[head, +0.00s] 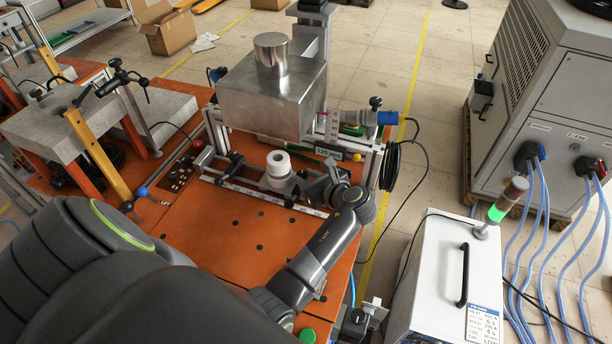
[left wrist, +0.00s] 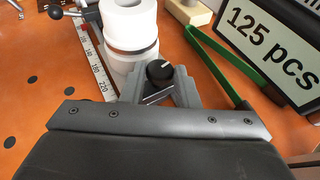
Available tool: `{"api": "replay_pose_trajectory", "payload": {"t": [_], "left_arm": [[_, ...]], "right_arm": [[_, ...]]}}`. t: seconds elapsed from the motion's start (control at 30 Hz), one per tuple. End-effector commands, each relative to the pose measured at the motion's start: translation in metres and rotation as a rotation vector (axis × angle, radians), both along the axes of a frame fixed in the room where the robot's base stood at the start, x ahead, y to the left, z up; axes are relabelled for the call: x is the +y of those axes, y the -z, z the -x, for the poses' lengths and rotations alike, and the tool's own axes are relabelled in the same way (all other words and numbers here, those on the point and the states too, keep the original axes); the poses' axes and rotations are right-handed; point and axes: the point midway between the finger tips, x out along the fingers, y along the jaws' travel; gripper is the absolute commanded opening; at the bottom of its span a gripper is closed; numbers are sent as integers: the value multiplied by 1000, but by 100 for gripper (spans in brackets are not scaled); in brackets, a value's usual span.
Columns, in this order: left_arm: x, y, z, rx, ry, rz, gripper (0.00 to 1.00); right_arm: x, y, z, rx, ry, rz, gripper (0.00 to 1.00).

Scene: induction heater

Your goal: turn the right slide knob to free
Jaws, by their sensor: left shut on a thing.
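The right slide knob (left wrist: 160,72) is a round black knob with a short white mark on its top, seen in the left wrist view. The mark points toward the upper right of that view. My left gripper (left wrist: 160,88) has its two grey fingers on either side of the knob and is shut on it. In the head view my left gripper (head: 313,187) is at the right part of the slide rail, and its wrist and fingers hide the knob. My right gripper is not in view.
A white ringed cylinder (head: 279,164) stands just left of the gripper. The scaled rail (head: 258,192) runs below it. A "125 pcs" sign (left wrist: 268,38) and green-handled tool (left wrist: 225,65) are close on the right. A metal block (head: 272,95) stands behind. The orange tabletop (head: 215,235) in front is clear.

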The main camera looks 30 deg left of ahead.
Motion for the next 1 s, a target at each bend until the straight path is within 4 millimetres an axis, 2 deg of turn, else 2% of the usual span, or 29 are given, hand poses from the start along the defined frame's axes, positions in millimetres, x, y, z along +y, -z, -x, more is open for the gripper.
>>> {"api": "replay_pose_trajectory", "payload": {"t": [0.3, 0.67, 0.7, 0.8, 1.0], "left_arm": [[-1, 0, -4, 1, -173, -2, 5], [-1, 1, -4, 0, -184, -2, 5], [-1, 1, -4, 0, -184, -2, 33], [-1, 1, -4, 0, -183, -2, 46], [-1, 0, -4, 0, -183, -2, 48]], "right_arm": [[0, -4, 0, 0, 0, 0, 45], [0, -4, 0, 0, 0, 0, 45], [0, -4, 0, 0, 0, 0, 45], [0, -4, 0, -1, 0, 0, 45], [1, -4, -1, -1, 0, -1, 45]]}}
